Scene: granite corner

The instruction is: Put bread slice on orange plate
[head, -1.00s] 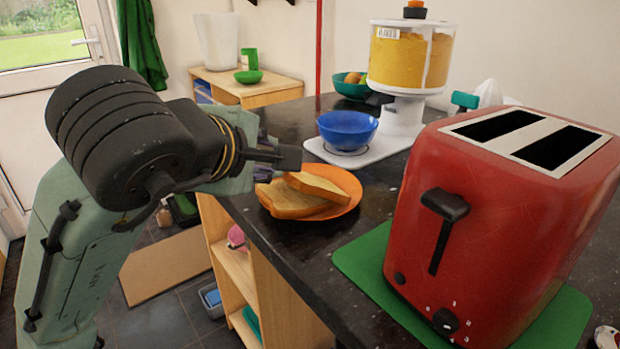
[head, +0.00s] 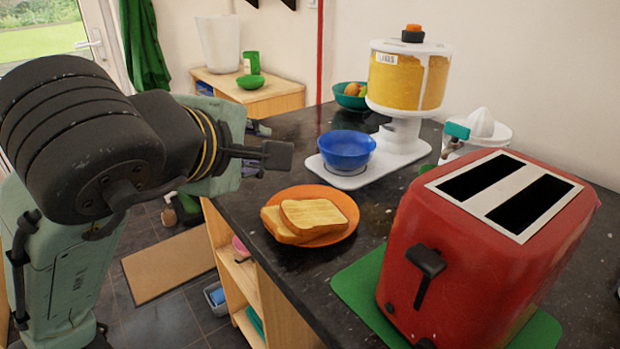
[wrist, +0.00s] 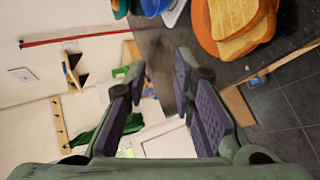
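Two bread slices (head: 313,214) lie overlapping on the orange plate (head: 345,232), which sits on the dark counter near its left edge. The upper slice lies partly across the lower slice (head: 275,224). My gripper (head: 272,156) is above and behind the plate in the head view, apart from the bread. In the wrist view my gripper (wrist: 165,110) shows its purple-padded fingers spread wide with nothing between them. The slices (wrist: 236,22) and the plate (wrist: 203,28) also show at the top right of the wrist view.
A red toaster (head: 455,240) stands on a green mat (head: 365,275) to the right of the plate. A blue bowl (head: 346,150) on a white scale-like base stands behind it, with a yellow-filled dispenser (head: 405,80) beyond. The counter between plate and toaster is clear.

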